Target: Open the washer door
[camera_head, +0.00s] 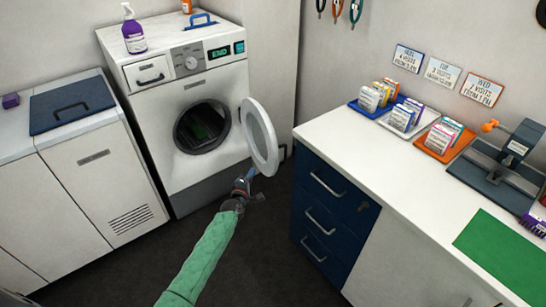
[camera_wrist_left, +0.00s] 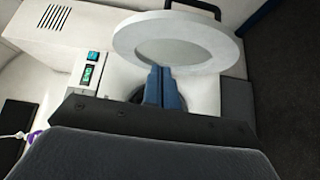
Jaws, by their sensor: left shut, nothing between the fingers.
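The white washer (camera_head: 190,85) stands against the back wall, and its display reads END. Its round door (camera_head: 261,136) stands swung wide open to the right, showing the dark drum opening (camera_head: 203,126). Something green shows inside the drum. My left gripper (camera_head: 248,175) is shut and empty, just below the lower edge of the door. In the left wrist view the blue fingers (camera_wrist_left: 162,87) are together in front of the door ring (camera_wrist_left: 128,42); I cannot tell whether they touch it. My right gripper is in neither view.
A purple spray bottle (camera_head: 133,30) stands on the washer. A white cabinet with a dark blue lid (camera_head: 72,104) is on the left. A counter with navy drawers (camera_head: 328,205) stands on the right, close to the open door. The dark floor (camera_head: 255,255) between is clear.

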